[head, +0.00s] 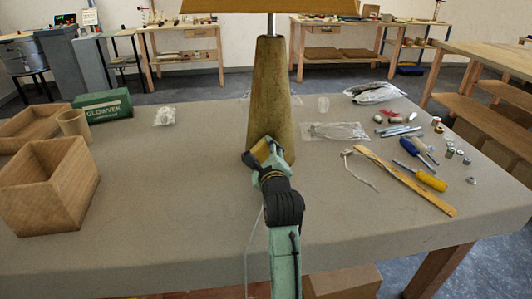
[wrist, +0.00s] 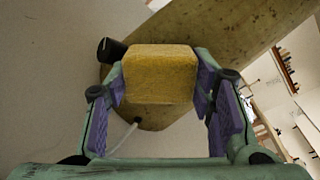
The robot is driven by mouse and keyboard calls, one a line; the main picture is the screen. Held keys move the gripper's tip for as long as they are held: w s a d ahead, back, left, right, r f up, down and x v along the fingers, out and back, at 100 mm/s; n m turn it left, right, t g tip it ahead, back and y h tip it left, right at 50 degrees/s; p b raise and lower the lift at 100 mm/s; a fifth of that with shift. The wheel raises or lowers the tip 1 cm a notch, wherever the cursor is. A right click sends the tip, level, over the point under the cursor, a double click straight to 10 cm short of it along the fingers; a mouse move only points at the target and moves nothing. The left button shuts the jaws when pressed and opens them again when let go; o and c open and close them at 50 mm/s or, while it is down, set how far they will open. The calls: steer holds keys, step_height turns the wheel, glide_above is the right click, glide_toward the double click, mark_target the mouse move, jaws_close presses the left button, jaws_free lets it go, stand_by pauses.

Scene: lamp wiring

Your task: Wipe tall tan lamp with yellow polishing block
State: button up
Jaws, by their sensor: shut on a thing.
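The tall tan lamp (head: 270,88) stands upright near the middle of the table, with its shade's lower edge at the top of the head view. Its tapered body (wrist: 215,35) also fills the top of the wrist view. The yellow polishing block (wrist: 160,72) sits between my gripper's purple pads, and a small part of it (head: 261,152) shows in the head view. My gripper (head: 266,152) is shut on the block at the lamp's lower front. The block overlaps the lamp body in the wrist view; I cannot tell if they touch.
Wooden boxes (head: 45,185), a tan cup (head: 73,124) and a green box (head: 104,105) stand at the left. At the right lie a wooden ruler (head: 405,180), a yellow-handled screwdriver (head: 431,180) and several small parts. The table (head: 160,190) is clear at front left.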

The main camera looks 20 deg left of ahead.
steer(key=shift+w+d, duration=0.65)
steer(key=shift+d, duration=0.35)
steer(key=shift+w+d, duration=0.7)
steer(key=shift+d, duration=0.3)
steer(key=shift+w+d, duration=0.65)
steer(key=shift+d, duration=0.35)
steer(key=v, duration=0.6)
steer(key=shift+s, duration=0.1)
steer(key=shift+v, duration=1.45)
steer(key=shift+s, duration=0.1)
